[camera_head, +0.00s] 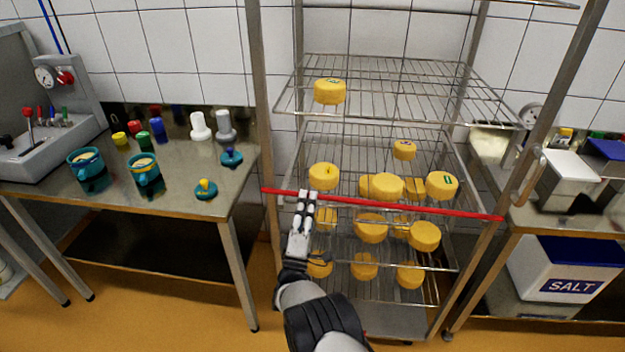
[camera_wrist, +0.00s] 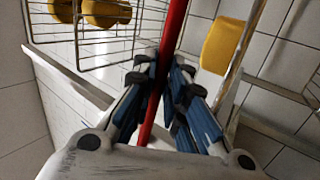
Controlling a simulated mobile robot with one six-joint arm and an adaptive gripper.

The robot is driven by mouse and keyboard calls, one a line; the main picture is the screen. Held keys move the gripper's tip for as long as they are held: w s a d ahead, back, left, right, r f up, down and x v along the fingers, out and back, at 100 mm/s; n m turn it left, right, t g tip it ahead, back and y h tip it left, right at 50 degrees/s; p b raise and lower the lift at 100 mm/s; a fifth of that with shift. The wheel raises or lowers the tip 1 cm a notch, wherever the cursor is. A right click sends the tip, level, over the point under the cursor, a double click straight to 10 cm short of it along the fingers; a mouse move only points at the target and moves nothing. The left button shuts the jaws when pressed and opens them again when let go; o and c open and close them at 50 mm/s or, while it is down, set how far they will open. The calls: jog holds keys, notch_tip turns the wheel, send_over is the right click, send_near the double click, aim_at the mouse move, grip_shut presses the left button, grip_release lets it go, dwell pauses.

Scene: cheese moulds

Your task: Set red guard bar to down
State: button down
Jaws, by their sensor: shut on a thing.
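The red guard bar (camera_head: 400,207) runs across the front of the wire rack, sloping slightly down from the left post to the right post. My gripper (camera_head: 308,196) is at the bar's left part, with its fingers on it. In the wrist view the red bar (camera_wrist: 174,40) passes between the two blue-padded fingers of my gripper (camera_wrist: 162,80), which are shut on it. Part of the bar is hidden by the fingers.
The wire rack (camera_head: 375,85) holds several yellow cheeses on its shelves, close behind the bar. A salt bin (camera_head: 570,270) sits under the right table. The floor in front of the left table is clear.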

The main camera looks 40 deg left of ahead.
jog(key=shift+f+n+y, duration=0.4)
jog(key=shift+f+n, duration=0.4)
jog(key=shift+f, duration=1.05)
jog(key=shift+f+g, duration=0.1)
jog(key=shift+g, duration=0.3)
jog(key=c, duration=1.6)
grip_release()
jog(key=shift+w, duration=0.1)
jog(key=v, duration=1.2)
